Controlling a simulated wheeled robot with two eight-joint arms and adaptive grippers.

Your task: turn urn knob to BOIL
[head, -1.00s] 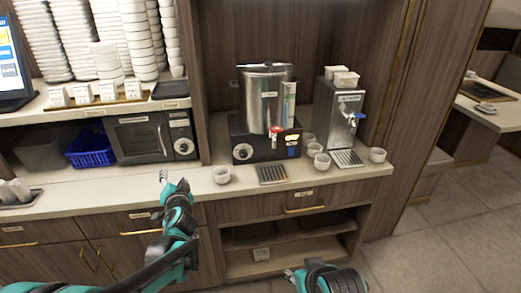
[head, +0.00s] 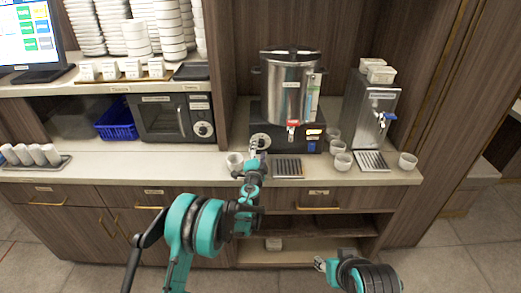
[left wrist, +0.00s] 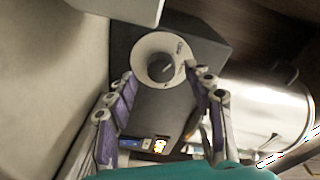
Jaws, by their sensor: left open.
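The steel urn (head: 284,85) stands on a black base (head: 315,146) on the counter. Its round knob (head: 261,141) is on the left of the base front. In the left wrist view the knob's dark grip (left wrist: 161,68) sits on a pale dial plate (left wrist: 148,45); its lettering is too small to read. My left gripper (head: 256,149) is at the knob. In the left wrist view it (left wrist: 158,76) is open, with one finger on each side of the dial; I cannot tell whether they touch it. My right gripper (head: 321,265) is low in front of the cabinet, its jaws unclear.
A white cup (head: 234,160) stands just left of my left gripper. A drip tray (head: 287,168) lies before the urn. More cups (head: 342,161) and a second dispenser (head: 370,115) are to the right. A microwave (head: 165,118) is to the left.

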